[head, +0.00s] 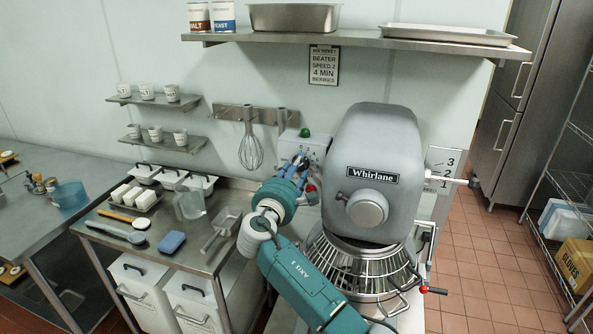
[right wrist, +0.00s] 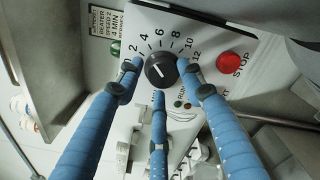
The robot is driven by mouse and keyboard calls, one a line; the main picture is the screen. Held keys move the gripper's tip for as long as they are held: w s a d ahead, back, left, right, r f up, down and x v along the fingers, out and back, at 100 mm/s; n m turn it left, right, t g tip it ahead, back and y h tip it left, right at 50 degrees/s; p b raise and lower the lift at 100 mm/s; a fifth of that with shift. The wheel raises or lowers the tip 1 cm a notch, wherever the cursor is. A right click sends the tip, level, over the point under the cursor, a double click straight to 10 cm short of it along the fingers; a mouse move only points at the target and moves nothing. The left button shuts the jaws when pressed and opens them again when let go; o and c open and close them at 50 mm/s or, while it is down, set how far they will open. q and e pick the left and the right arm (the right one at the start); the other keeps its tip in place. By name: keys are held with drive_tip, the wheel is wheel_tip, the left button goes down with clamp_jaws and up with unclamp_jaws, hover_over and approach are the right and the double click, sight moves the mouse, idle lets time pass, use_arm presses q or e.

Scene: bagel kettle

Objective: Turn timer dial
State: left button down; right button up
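The timer dial (right wrist: 161,70) is a round black knob on a white panel in the right wrist view. Numbers from 2 to 12 run in an arc above it. My right gripper (right wrist: 160,78) has three blue fingers spread around the dial, left, right and below. Its fingertips are very close to the knob; I cannot tell whether they touch it. In the head view my right gripper (head: 298,172) is at the control box (head: 302,146) left of the mixer head, and its fingers hide the dial there. My left gripper is not in view.
A red stop button (right wrist: 230,64) sits right of the dial, and a green light (right wrist: 115,48) left of it. The grey mixer (head: 375,150) stands right of my arm, above a wire guard (head: 350,262). A whisk (head: 250,150) hangs behind on the wall.

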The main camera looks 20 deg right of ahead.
drive_tip(key=shift+o, duration=0.4)
drive_tip(key=shift+w+f, duration=0.25)
drive_tip(key=v, duration=1.2)
